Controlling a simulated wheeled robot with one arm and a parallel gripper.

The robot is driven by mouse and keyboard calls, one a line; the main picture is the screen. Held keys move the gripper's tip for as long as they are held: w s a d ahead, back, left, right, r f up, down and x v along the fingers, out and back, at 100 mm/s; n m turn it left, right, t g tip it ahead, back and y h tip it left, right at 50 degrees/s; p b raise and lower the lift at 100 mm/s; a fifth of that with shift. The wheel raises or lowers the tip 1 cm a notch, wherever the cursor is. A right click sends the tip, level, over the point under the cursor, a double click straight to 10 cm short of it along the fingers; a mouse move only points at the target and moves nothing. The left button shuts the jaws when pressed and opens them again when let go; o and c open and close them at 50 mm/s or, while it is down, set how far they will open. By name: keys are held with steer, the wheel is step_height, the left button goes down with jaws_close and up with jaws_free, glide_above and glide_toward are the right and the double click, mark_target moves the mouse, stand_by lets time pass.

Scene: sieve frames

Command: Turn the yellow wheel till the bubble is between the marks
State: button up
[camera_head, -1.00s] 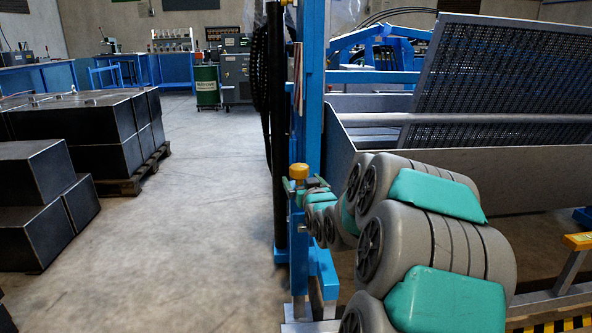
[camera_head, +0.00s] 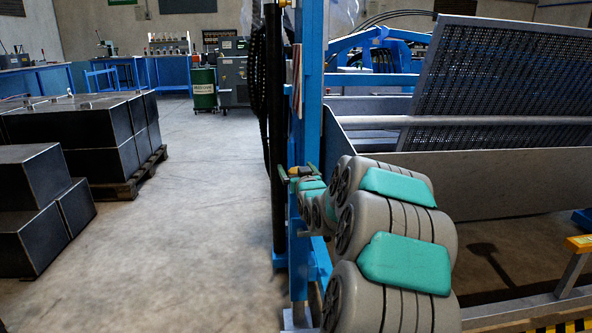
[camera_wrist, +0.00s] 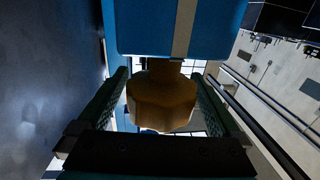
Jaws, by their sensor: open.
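The yellow wheel (camera_wrist: 160,100) is a faceted knob on a short stem under a blue block (camera_wrist: 150,28) in the wrist view. My gripper (camera_wrist: 166,82) is open, with one finger on each side of the wheel. A narrow gap seems to show at each side, but I cannot tell if a finger touches it. In the head view, my gripper (camera_head: 298,171) is at the blue post (camera_head: 312,100), and only a little of the yellow wheel (camera_head: 301,170) shows between the fingers. I cannot make out the bubble or its marks in either view.
Dark boxes on a pallet (camera_head: 127,187) stand at the left. A large grey trough (camera_head: 480,180) and a perforated panel (camera_head: 500,75) are at the right. A yellow-topped rail (camera_head: 578,243) stands at the right edge.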

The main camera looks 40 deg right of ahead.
steer(key=c, duration=1.3)
steer(key=shift+c, duration=0.2)
steer(key=shift+r+n+t+y+p, duration=0.15)
steer(key=shift+n+t+y+p, duration=0.2)
steer(key=shift+y+p, duration=0.35)
steer(key=shift+a+r+n+y+p, duration=0.15)
steer(key=shift+n+y+p, duration=0.5)
steer(key=shift+p, duration=0.5)
steer(key=n+y+p, duration=0.1)
steer(key=y+p, duration=0.1)
steer(key=p, duration=0.1)
steer(key=n+t+y+p, duration=0.1)
steer(key=p, duration=0.2)
steer(key=shift+w+a+r+y+p, duration=0.1)
steer(key=shift+a+y+p, duration=0.2)
steer(key=shift+y+p, duration=0.1)
steer(key=p, duration=0.1)
steer(key=n+y+p, duration=0.1)
steer(key=y, duration=0.1)
steer(key=shift+a+f+n+y+p, duration=0.25)
steer(key=shift+f+n+p, duration=0.05)
steer(key=shift+n+p, duration=0.1)
steer(key=shift+a+f+n+g+y+p, duration=0.1)
steer(key=shift+a+n+g+y+p, duration=0.1)
steer(key=shift+n+y, duration=0.25)
steer(key=shift+a+f+n+g+y+p, duration=0.15)
steer(key=shift+n+y, duration=0.1)
steer(key=shift+y, duration=0.4)
steer(key=shift+r+y, duration=0.15)
steer(key=shift+y, duration=0.15)
